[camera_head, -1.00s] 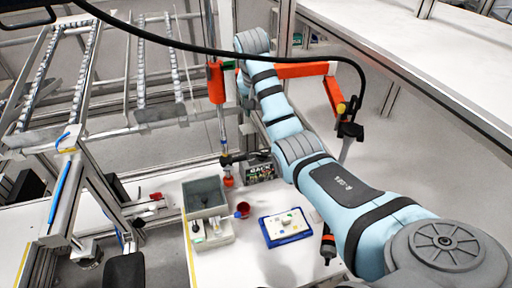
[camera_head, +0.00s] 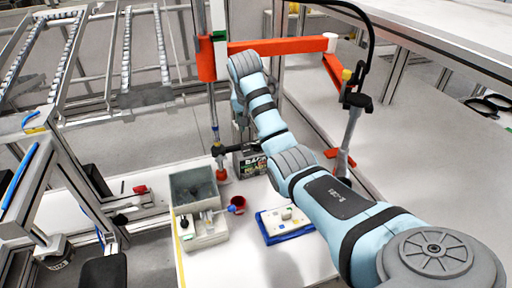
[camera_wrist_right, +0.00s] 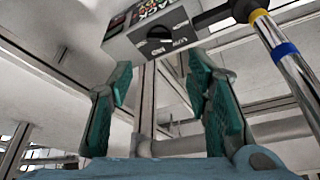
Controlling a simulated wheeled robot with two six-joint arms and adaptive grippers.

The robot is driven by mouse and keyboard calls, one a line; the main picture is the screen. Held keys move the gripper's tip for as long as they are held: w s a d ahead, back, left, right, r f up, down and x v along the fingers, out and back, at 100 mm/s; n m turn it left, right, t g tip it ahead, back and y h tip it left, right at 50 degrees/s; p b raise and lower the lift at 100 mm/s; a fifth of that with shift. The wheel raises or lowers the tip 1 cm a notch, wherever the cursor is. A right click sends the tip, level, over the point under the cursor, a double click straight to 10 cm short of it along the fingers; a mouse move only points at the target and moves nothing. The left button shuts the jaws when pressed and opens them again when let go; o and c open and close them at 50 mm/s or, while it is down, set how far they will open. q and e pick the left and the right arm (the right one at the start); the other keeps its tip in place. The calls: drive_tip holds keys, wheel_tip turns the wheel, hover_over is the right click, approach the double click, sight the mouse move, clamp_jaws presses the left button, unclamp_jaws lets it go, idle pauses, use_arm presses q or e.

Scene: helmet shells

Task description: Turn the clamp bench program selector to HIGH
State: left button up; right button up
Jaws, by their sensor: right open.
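A small box with printed labels (camera_head: 251,164) stands at the back of the white bench, beside the clamp post and partly behind my right arm. In the right wrist view its grey face (camera_wrist_right: 167,42) carries a dark round knob (camera_wrist_right: 160,34), seemingly the program selector, with lettering too small to read. Its setting cannot be told. My right gripper (camera_wrist_right: 159,70) is open and empty, its teal fingers apart, with the box beyond the fingertips and no contact visible. In the head view my right arm hides most of this gripper. My left gripper is not in view.
An orange clamp arm (camera_head: 285,44) and upright post (camera_head: 214,120) stand close to my right arm. A grey bin (camera_head: 194,184), a red cup (camera_head: 237,205) and a blue-edged panel (camera_head: 285,223) occupy the bench.

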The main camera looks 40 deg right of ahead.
sight(257, 145)
drive_tip(key=b+x, duration=0.1)
drive_tip(key=x, duration=1.1)
drive_tip(key=shift+f+b, duration=0.15)
drive_tip(key=shift+b, duration=0.25)
